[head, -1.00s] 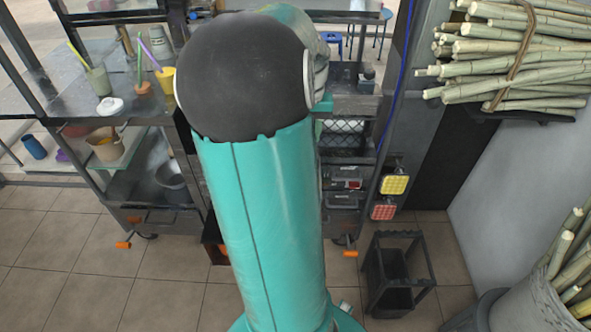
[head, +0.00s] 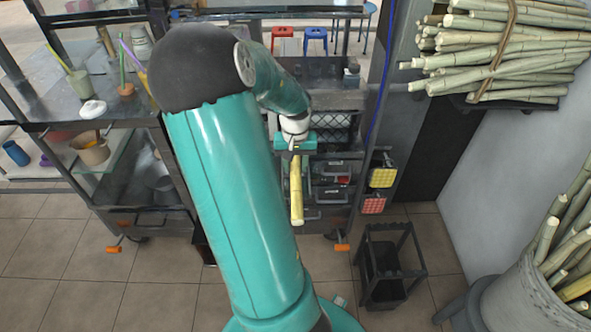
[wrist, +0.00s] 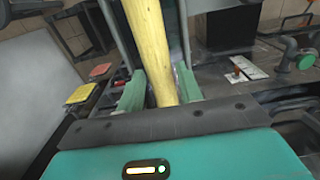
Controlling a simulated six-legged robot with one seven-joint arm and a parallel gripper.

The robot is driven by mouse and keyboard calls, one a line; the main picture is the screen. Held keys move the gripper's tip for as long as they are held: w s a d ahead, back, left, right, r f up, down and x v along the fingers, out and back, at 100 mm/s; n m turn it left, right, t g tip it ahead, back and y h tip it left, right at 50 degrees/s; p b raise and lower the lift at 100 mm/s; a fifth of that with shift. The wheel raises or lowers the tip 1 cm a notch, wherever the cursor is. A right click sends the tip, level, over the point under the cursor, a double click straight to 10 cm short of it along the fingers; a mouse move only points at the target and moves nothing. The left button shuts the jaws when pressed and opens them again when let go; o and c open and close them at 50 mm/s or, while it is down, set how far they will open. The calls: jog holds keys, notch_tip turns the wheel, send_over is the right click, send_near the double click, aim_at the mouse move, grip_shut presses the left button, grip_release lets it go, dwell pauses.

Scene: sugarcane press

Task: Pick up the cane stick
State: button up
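A yellow cane stick (head: 296,190) hangs below my gripper (head: 296,143) in the head view, slightly tilted, in front of the dark cart. In the wrist view the stick (wrist: 152,40) runs up between the two green fingers of my gripper (wrist: 159,88). The gripper is shut on it. The stick's upper end is hidden by the gripper in the head view, and its far end runs out of the wrist view.
A tied bundle of pale canes (head: 510,50) lies on a rack at upper right. A grey bin (head: 515,300) of canes stands at lower right. A black open-framed stand (head: 405,240) is on the tiled floor. Cups stand on the counter (head: 60,105) at left.

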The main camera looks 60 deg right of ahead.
jog(key=shift+f, duration=0.4)
grip_shut()
jog(key=shift+r, duration=0.15)
